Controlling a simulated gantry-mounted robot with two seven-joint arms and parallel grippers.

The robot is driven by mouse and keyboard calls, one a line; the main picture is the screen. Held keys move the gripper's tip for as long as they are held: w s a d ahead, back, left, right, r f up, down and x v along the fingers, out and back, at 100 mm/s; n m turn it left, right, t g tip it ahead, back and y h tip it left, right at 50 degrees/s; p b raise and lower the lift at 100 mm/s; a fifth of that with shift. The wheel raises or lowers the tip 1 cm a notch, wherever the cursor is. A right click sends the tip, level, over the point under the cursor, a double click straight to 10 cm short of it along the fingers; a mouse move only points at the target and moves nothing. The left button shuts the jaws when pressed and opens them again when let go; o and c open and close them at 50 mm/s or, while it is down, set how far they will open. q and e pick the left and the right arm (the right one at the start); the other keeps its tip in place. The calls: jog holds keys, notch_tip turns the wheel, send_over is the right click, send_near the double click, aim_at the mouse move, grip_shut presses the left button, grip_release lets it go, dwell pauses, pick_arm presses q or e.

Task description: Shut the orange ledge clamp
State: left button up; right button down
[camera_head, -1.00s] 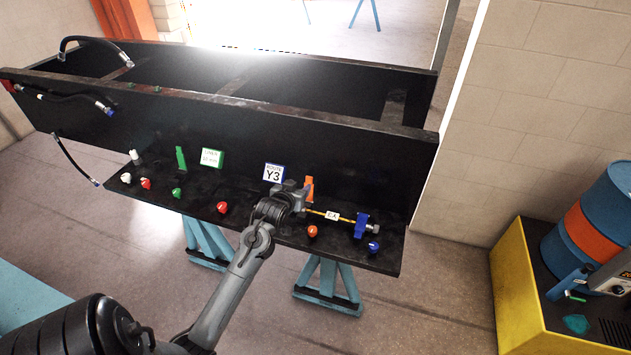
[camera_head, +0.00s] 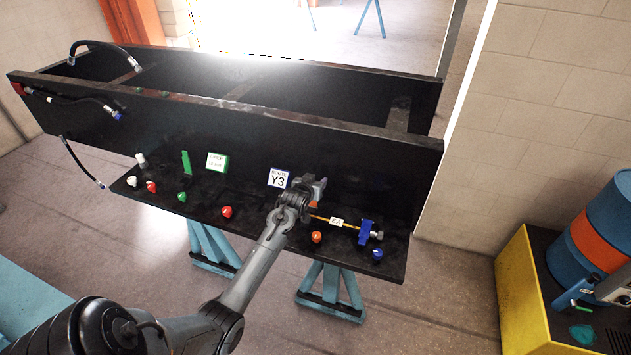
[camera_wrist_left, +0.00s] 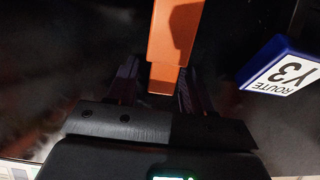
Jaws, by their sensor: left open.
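The orange ledge clamp stands on the black ledge (camera_head: 345,258). In the left wrist view the orange clamp (camera_wrist_left: 174,35) comes down from the top edge, and its lower end lies between the two dark fingers. My left gripper (camera_head: 315,187) is at the clamp in the head view and covers most of it. In the left wrist view the left gripper (camera_wrist_left: 160,92) is open around the orange part, with gaps on both sides. I cannot tell whether the clamp itself is open or shut. My right gripper is not in view.
The Y3 route sign (camera_head: 278,179) stands just left of my gripper. A yellow hose with a tag (camera_head: 336,221) runs right to a blue clamp (camera_head: 366,232). Coloured knobs, such as an orange one (camera_head: 316,237), line the front edge. A green clamp (camera_head: 186,163) stands farther left.

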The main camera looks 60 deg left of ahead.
pick_arm(q)
jog(key=shift+w+a, duration=0.1)
jog(key=shift+w, duration=0.05)
grip_shut()
dwell(0.4)
jog(key=shift+f, duration=0.1)
